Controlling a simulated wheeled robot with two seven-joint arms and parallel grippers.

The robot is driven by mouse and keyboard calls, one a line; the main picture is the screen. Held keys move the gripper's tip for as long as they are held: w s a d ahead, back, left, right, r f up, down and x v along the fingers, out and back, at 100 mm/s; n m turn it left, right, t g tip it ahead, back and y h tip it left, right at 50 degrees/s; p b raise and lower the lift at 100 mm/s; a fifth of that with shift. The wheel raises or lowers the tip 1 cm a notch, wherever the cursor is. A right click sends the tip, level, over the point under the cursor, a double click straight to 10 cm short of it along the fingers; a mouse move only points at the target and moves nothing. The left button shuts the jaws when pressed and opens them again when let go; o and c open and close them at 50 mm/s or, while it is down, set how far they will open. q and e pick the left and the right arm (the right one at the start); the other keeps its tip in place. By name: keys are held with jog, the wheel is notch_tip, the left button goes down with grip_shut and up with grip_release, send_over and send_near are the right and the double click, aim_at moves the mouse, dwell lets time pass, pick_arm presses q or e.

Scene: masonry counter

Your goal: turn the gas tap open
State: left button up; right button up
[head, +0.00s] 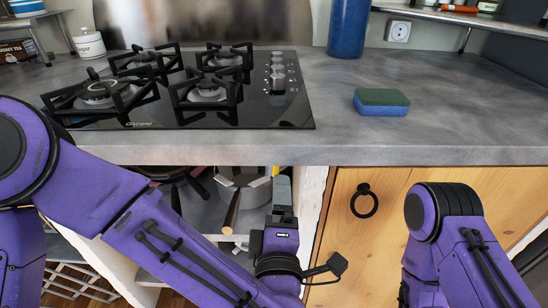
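My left gripper (283,190) points away from me into the open space under the counter, below the hob. Its fingers are small and dark here, and I cannot tell whether they are open or shut. A small yellow piece (275,171) shows just beyond its tip; it may be the gas tap's handle, but too little shows to be sure, nor can I tell whether they touch. The tap's body and pipe are not clearly visible. My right arm (455,235) is at the lower right, with its gripper out of view.
The gas hob (200,120) has several burners and a row of knobs (277,72). A sponge (381,102) and a blue canister (348,28) stand on the grey counter (430,140). A pot (243,186) sits underneath. A wooden door (345,225) with a ring handle (364,201) is beside the opening.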

aim_at(277, 168)
pick_arm(q)
jog(key=w, duration=1)
jog(key=shift+w+f, duration=0.15)
jog(key=shift+w, duration=0.1)
